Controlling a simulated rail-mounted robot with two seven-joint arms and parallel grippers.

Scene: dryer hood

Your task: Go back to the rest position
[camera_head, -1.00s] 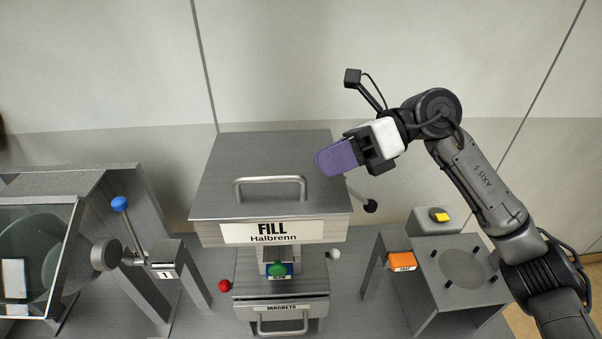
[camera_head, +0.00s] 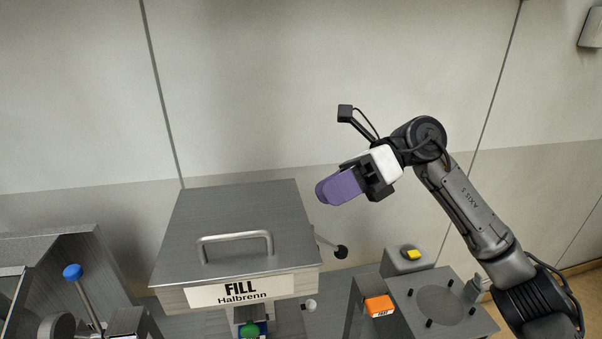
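My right gripper (camera_head: 338,188), with purple finger pads, is raised in the air above and beside the right side of the grey hood marked "FILL Halbrenn" (camera_head: 190,235). It is seen from the side and its two pads overlap, so any gap between them is hard to judge. I see no object in it. The hood has a metal bar handle (camera_head: 235,238) on top. A lever with a black ball (camera_head: 340,252) sticks out at the hood's right side, below the gripper. My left gripper does not show.
A blue-knobbed lever (camera_head: 73,272) stands at the lower left. A green knob (camera_head: 250,330) sits under the hood's front. At right are an orange block (camera_head: 379,305), a yellow button (camera_head: 412,254) and a pegged stand (camera_head: 472,318).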

